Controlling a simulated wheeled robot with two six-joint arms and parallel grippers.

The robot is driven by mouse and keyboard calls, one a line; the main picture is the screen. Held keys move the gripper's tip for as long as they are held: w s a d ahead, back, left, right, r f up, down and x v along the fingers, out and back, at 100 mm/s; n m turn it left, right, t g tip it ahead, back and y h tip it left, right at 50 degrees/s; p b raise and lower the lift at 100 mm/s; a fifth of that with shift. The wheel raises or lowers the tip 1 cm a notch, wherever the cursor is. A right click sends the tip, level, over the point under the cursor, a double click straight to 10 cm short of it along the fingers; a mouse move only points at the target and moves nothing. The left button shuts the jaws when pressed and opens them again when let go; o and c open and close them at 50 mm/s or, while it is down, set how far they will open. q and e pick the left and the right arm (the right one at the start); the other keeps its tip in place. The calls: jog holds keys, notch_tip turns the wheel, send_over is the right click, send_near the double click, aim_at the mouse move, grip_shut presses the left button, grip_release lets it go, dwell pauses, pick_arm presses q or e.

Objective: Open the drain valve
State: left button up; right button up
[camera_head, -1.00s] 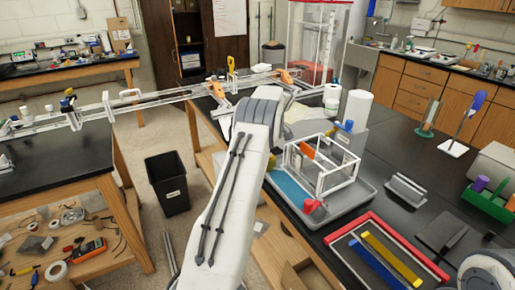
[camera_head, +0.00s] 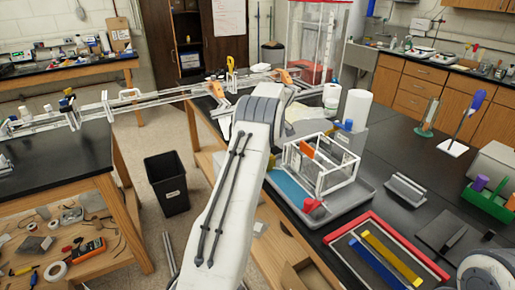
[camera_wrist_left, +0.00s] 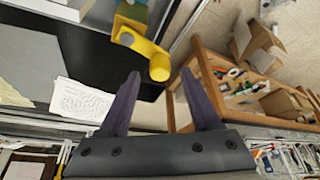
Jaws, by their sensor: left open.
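In the left wrist view a bright yellow curved part (camera_wrist_left: 146,50) with a round end hangs at the edge of the black bench; I take it for the drain valve's handle, but cannot be sure. My left gripper (camera_wrist_left: 162,88) is open and empty, its two dark fingers apart, with the yellow part beyond and between the tips. In the head view my left arm hides its gripper. A red valve-like part (camera_head: 312,204) sits at the front of a grey tray (camera_head: 345,205) under a small white frame (camera_head: 322,165). My right gripper is out of view.
A long extrusion frame (camera_head: 160,97) bridges the benches. A black bin (camera_head: 166,183) stands on the floor between them. A red-edged tray (camera_head: 400,238) with blue and yellow bars lies at the right. Papers (camera_wrist_left: 80,100) lie on the bench; cardboard boxes (camera_wrist_left: 262,45) sit lower.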

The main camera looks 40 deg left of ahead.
pick_arm(q)
jog(key=v, duration=0.9)
jog(key=shift+b, duration=0.4)
jog(key=d+r+m+t+h, duration=0.1)
jog(key=d+m, duration=0.2)
jog(key=d, duration=0.6)
jog(key=d+r+m, duration=0.2)
jog(key=d+m, duration=0.2)
jog(key=d, duration=0.4)
jog(key=s+d+m+h, duration=0.2)
jog(key=s+d+m, duration=0.65)
jog(key=d, duration=0.75)
jog(key=s+d+f+m+h, duration=0.1)
jog(key=s+d+f+m, duration=0.1)
jog(key=s, duration=0.8)
jog(key=s+d+f+m, duration=0.2)
jog(key=s+d+m, duration=0.2)
jog(key=s, duration=0.6)
jog(key=s+d+f+m+h, duration=0.1)
jog(key=s+m, duration=0.4)
jog(key=s, duration=0.5)
jog(key=shift+s+d+f+g+h, duration=0.15)
jog(key=shift+d+f+g+h, duration=0.15)
jog(key=shift+d+f, duration=0.6)
